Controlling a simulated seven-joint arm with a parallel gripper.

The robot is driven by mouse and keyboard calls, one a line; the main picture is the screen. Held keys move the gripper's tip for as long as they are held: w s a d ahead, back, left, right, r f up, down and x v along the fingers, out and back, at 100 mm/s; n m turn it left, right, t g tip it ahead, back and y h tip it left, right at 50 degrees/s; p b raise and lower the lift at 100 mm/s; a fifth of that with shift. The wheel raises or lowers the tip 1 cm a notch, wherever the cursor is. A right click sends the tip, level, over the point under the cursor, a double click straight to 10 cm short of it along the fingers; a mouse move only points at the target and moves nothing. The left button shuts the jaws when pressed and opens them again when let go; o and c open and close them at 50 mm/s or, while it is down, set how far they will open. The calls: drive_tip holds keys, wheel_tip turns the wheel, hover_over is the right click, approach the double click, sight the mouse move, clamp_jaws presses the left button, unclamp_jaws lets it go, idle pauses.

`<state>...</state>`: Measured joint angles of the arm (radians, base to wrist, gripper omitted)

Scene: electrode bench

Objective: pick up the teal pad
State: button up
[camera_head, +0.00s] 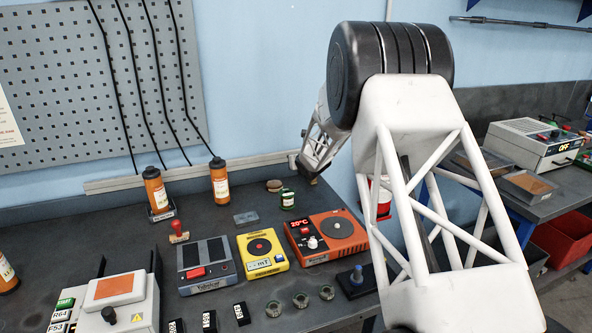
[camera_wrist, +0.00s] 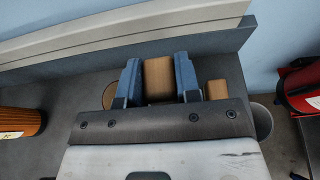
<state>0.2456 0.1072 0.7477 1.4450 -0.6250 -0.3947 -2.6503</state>
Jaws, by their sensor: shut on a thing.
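My gripper (camera_head: 308,177) is near the back edge of the bench, at the low end of my arm in the head view. In the wrist view its two blue fingers (camera_wrist: 158,82) are shut on a tan block (camera_wrist: 158,79), one finger on each side. I cannot make out a clearly teal pad in either view. A flat grey-blue rectangle (camera_head: 245,217) lies on the bench left of the gripper, apart from it; its colour is too dull to call teal. The underside of the held block is hidden.
A smaller tan piece (camera_wrist: 217,90) shows right of the fingers. A round tan disc (camera_head: 274,186) and a green jar (camera_head: 287,200) are near the gripper. Orange bottles (camera_head: 219,183) stand along the back rail. Red, yellow and grey devices (camera_head: 328,236) fill the front. A wall rises behind.

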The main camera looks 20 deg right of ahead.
drive_tip(key=shift+r, duration=0.65)
